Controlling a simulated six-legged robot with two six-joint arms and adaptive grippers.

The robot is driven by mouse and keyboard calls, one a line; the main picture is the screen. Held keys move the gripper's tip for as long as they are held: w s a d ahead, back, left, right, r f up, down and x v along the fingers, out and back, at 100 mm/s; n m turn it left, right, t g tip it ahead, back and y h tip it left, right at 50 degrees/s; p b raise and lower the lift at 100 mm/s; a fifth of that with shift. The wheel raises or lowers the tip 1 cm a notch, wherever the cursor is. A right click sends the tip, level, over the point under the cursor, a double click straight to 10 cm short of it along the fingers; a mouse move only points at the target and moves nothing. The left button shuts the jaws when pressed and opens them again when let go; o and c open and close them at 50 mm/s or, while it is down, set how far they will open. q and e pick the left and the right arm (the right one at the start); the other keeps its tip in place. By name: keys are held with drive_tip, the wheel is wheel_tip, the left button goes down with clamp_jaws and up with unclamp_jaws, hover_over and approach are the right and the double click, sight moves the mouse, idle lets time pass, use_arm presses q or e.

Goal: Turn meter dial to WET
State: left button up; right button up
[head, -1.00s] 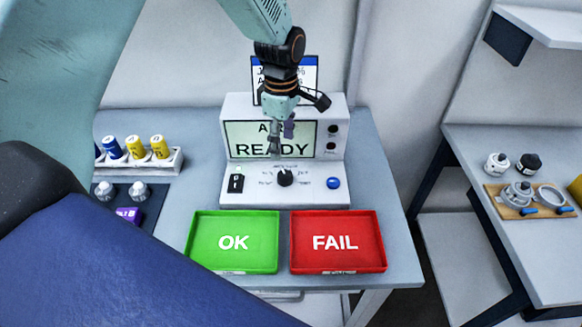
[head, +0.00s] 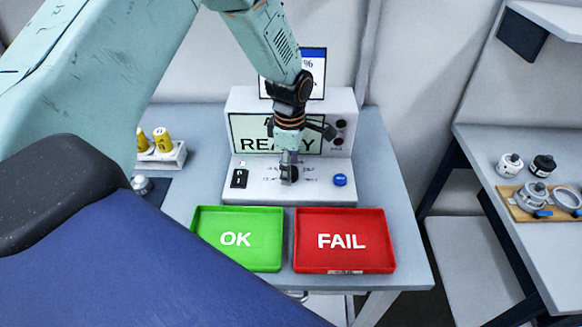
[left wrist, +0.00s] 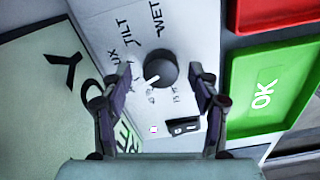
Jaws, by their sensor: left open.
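The meter (head: 262,192) stands on the table, its screen (head: 250,143) reading READY. Its black dial (left wrist: 163,67) shows in the left wrist view, with a white pointer aimed to the lower left. The WET label (left wrist: 155,20) is above the dial in that view, with TILT (left wrist: 128,38) and a partly hidden LUX to the left. My left gripper (head: 287,172) is over the dial in the head view, largely covering it. In the left wrist view its open fingers (left wrist: 160,76) stand on either side of the dial; I cannot tell whether they touch it. My right gripper is not in view.
A green OK tray (head: 204,262) and a red FAIL tray (head: 386,262) lie in front of the meter. A blue button (head: 340,180) is right of the dial, a black switch (head: 239,179) left. Yellow cylinders (head: 162,140) stand in a holder at left. A side table stands at right.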

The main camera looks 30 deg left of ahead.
use_arm(q)
drive_tip(key=shift+s+f, duration=0.1)
drive_tip(key=shift+f, duration=0.1)
drive_tip(key=shift+f, duration=0.1)
drive_tip(key=c, duration=1.2)
drive_tip(key=shift+o, duration=0.2)
